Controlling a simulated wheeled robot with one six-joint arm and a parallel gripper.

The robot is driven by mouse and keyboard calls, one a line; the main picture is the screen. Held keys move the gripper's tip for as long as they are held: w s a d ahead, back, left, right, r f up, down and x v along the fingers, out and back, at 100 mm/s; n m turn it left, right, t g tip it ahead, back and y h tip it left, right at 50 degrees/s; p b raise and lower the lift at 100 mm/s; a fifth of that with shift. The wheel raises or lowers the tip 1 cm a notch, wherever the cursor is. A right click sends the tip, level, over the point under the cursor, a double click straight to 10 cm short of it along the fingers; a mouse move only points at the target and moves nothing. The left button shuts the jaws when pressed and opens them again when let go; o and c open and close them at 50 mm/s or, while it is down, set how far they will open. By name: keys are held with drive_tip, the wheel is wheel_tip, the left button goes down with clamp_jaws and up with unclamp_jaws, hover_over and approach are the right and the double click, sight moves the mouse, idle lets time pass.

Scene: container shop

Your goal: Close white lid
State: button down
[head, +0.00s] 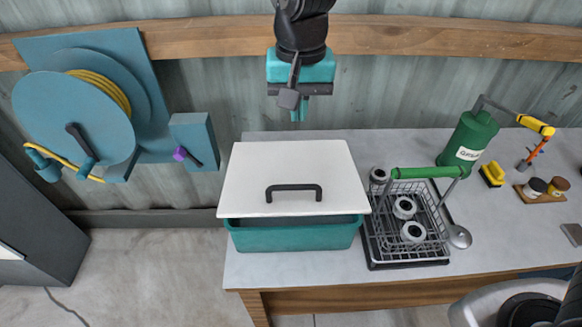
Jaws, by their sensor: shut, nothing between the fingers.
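The white lid (288,170) sits over a teal box (295,239) on the grey counter. A dark arched handle (293,188) is near the lid's front edge. A dark strip shows between that front edge and the box's front rim, so the lid is not flush there; its exact angle is hard to tell. My gripper (299,115) points down at the top middle, shut and empty. In the picture it is just above the lid's back edge, apart from the lid. The box's inside is mostly hidden by the lid.
A wire basket (381,248) with a green handle and metal parts stands close to the box's right. A green grease can (468,138), yellow block (492,174) and small jars (547,187) are further right. A teal hose reel (75,115) hangs left. A wooden beam (430,35) crosses the back wall.

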drive_tip(key=a, duration=0.1)
drive_tip(key=p, duration=0.5)
hover_over(293, 201)
drive_tip(key=w, duration=0.2)
drive_tip(key=f, duration=1.2)
drive_tip(key=shift+w, duration=0.2)
drive_tip(key=shift+s+a+f, duration=0.1)
drive_tip(key=shift+s+f, duration=0.2)
drive_tip(key=shift+f, duration=0.1)
drive_tip(key=shift+t, duration=0.5)
drive_tip(key=f+b, duration=0.1)
drive_tip(key=s+f+b, duration=0.1)
drive_tip(key=f+b, duration=0.2)
drive_tip(key=b, duration=0.1)
drive_tip(key=shift+s+f, duration=0.25)
drive_tip(key=shift+s, duration=0.25)
drive_tip(key=shift+f, duration=0.1)
